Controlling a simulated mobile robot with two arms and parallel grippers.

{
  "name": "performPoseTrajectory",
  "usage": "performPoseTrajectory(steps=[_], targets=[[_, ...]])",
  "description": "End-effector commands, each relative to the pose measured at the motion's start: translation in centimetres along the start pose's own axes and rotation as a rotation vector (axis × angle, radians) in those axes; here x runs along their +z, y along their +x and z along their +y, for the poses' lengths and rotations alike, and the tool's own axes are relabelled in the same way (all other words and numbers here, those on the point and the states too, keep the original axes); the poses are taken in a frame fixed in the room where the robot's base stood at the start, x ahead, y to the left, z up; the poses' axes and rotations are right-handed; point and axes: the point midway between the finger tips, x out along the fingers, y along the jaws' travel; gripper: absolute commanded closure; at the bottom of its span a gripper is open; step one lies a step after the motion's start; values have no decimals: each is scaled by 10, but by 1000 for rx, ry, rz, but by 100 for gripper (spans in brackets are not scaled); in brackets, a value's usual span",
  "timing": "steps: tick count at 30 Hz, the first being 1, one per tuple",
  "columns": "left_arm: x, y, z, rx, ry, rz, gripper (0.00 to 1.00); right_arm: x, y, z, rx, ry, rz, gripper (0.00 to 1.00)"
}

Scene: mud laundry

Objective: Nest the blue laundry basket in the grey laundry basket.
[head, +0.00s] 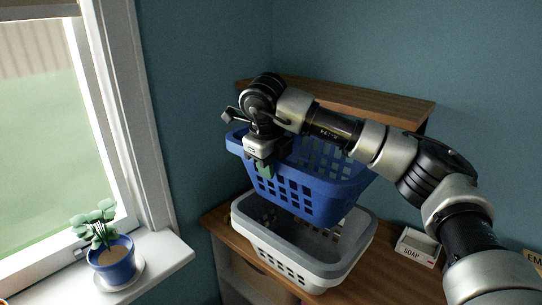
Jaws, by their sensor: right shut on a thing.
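The blue laundry basket (312,195) hangs in the middle of the head view, with square holes in its sides. My right gripper (264,168) is shut on the near left part of its rim. The grey laundry basket (258,242), pale with a grey rim, stands on the wooden surface below. The blue basket is over the grey one, and its lower part overlaps the grey basket's opening in the picture. I cannot tell how far its bottom is inside. My arm hides part of the blue basket's far rim. My left gripper is not in view.
A white soap box (416,247) stands right of the baskets on the wooden top (222,232). A wooden shelf (390,101) is behind the arm. A potted plant (112,262) stands on the windowsill at left. Bare wooden surface lies before the soap box.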

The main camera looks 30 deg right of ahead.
Motion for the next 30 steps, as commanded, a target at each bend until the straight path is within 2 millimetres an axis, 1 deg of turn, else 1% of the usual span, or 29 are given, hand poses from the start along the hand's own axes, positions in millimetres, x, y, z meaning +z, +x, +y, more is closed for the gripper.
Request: performPoseTrajectory(steps=[1,6,9,11,13,18,20,23,30], targets=[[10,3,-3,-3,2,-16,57,0,4,1,-1,-1,-1,100],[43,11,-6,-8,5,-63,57,-2,20,5,-2,-2,0,100],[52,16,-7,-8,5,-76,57,-3,30,7,-2,-1,0,100],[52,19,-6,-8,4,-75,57,-4,36,8,-2,-1,0,100],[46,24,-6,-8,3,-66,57,-4,42,10,-1,-1,0,100],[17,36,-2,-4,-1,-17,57,-6,58,14,-1,-1,0,100],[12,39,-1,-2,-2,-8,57,-6,64,15,-1,-1,-1,100],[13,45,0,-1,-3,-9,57,-7,73,17,-1,-1,-1,100],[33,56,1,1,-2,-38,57,-10,96,23,-1,-1,0,100]])
